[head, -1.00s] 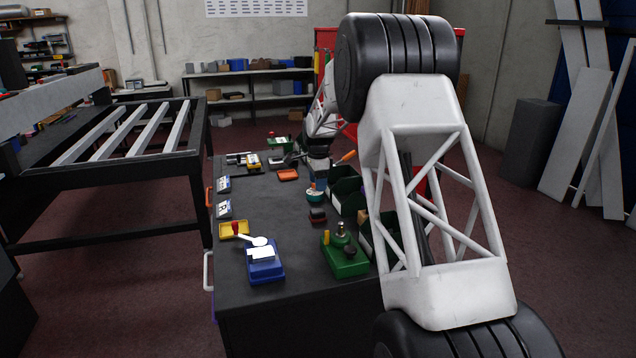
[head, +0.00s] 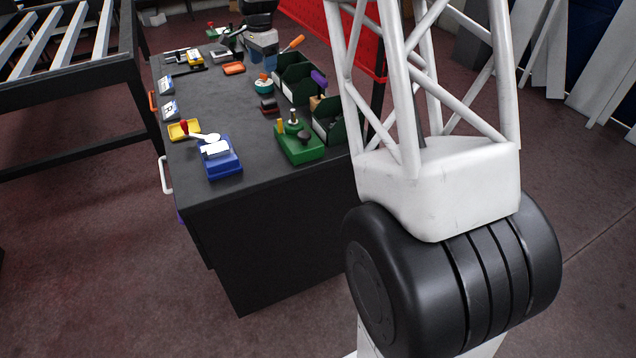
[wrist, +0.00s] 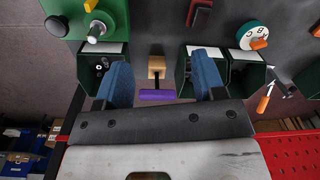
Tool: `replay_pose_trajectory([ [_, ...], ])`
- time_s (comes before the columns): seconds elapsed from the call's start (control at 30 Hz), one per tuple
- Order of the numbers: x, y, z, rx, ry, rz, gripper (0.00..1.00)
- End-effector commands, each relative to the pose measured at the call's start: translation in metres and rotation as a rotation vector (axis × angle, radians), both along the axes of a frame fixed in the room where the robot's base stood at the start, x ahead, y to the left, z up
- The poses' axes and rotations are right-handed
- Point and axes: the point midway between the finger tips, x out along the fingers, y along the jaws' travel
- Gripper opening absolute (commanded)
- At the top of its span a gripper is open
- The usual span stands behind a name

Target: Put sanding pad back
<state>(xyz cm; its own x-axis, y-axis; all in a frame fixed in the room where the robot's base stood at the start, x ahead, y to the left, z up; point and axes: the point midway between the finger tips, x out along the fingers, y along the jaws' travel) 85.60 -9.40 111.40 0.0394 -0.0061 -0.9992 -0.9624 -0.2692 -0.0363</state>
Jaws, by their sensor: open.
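I cannot tell for sure which piece is the sanding pad. A dark red and black block (head: 268,106) lies on the table; its reddish edge shows at the top of the wrist view (wrist: 198,13). A tan block (wrist: 156,67) with a dark stem and a purple bar (wrist: 157,95) sits between green bins; these also show in the head view as a tan piece (head: 317,103) and a purple piece (head: 318,80). My gripper (wrist: 160,60) is open, its blue fingers either side of the tan block in the picture. Contact is not visible.
Green bins (head: 296,82) line the right table edge. A green fixture with knobs (head: 300,145), a blue box (head: 220,160), a yellow tray (head: 183,129) and an orange-handled tool (head: 292,43) are around. The middle of the black tabletop (head: 220,95) is mostly clear.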

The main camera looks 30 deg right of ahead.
Motion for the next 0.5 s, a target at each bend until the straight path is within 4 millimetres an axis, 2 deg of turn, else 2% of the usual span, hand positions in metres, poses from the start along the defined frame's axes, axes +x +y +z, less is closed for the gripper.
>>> replay_pose_trajectory([
  [0.03,-0.014,0.004,0.009,-0.002,-0.006,0.03,0.63],
  [0.2,-0.059,0.015,0.033,-0.01,-0.023,0.141,0.63],
  [0.5,-0.141,0.035,0.063,-0.027,-0.05,0.336,0.63],
])
